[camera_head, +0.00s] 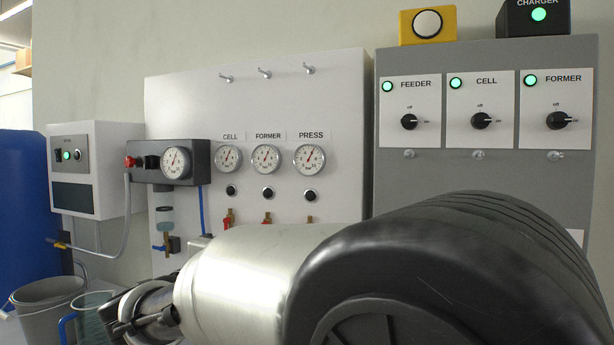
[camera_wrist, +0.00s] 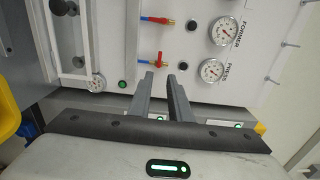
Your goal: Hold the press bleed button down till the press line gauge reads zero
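The press line gauge (camera_head: 309,158) is the rightmost of three dials on the white panel, under the label PRESS. Its needle slants to the upper right; the figures are too small to read. The black press bleed button (camera_head: 310,196) sits below it, above a red-handled valve. The press gauge also shows in the wrist view (camera_wrist: 212,70). There, a small dark round thing just past the right fingertip looks like the press button (camera_wrist: 183,66). My gripper (camera_wrist: 160,78) is open and empty, its two fingers apart, pointing at the panel. Contact with the button cannot be told.
The CELL (camera_head: 228,158) and FORMER (camera_head: 266,158) gauges have their own black buttons. A red valve handle (camera_wrist: 163,56) lies close to my fingertips. A grey switch panel (camera_head: 484,180) stands to the right. A bucket (camera_head: 46,305) is at lower left. My arm covers the lower middle of the head view.

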